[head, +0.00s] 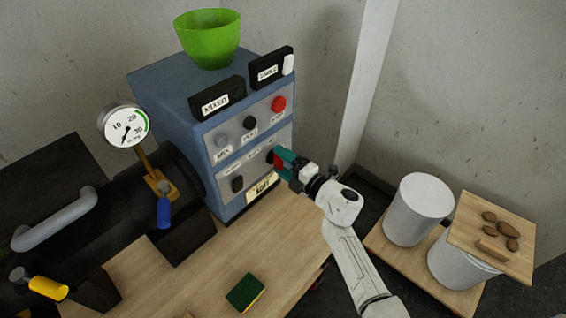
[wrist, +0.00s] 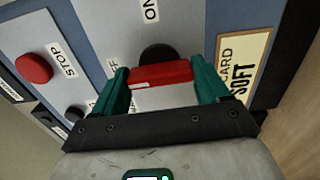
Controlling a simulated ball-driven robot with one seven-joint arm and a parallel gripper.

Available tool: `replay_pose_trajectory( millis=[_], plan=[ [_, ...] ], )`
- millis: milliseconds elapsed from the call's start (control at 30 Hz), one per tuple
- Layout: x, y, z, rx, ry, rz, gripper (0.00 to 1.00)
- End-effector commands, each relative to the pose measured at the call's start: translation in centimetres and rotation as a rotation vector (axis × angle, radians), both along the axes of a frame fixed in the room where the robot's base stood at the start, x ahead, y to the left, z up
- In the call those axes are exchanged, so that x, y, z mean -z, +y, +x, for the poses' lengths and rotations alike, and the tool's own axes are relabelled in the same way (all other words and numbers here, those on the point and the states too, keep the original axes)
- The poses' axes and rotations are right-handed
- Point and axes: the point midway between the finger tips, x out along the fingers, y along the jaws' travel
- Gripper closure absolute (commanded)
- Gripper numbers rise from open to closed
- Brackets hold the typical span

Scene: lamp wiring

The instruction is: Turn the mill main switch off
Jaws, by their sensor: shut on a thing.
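The mill is a blue cabinet (head: 165,92) with grey control panels, left of centre in the head view. Its main switch (wrist: 160,74) shows in the wrist view as a red handle in front of a round black base, with an ON label above and a partly hidden OFF label to the left. My gripper (wrist: 160,84) has its green fingers on either side of the red handle and is shut on it. In the head view my gripper (head: 283,160) reaches the lower panel from the right and hides most of the switch. I cannot tell which label the handle points to.
A red STOP button (head: 279,104) and black knob (head: 249,122) sit on the upper panel. A yellow SOFT card (head: 262,189) is below. A sponge (head: 245,293) lies on the wooden table. White canisters (head: 418,210) stand right; a gauge (head: 124,127) and black machine stand left.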

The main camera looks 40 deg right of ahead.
Motion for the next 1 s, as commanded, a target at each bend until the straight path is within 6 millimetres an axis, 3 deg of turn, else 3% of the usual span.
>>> replay_pose_trajectory(
  millis=[133, 167, 400, 733, 1000],
  plan=[
    [0.2, 0.1, -0.1, -0.002, 0.004, -0.003, 0.56],
    [0.2, 0.1, -0.1, -0.002, 0.004, -0.003, 0.25],
    [0.1, 0.1, 0.0, -0.001, 0.002, -0.002, 0.02],
    [0.1, 0.0, -0.5, 0.0, 0.002, -0.001, 0.0],
    [0.2, -0.1, -4.9, 0.001, 0.003, 0.0, 0.0]
  ],
)
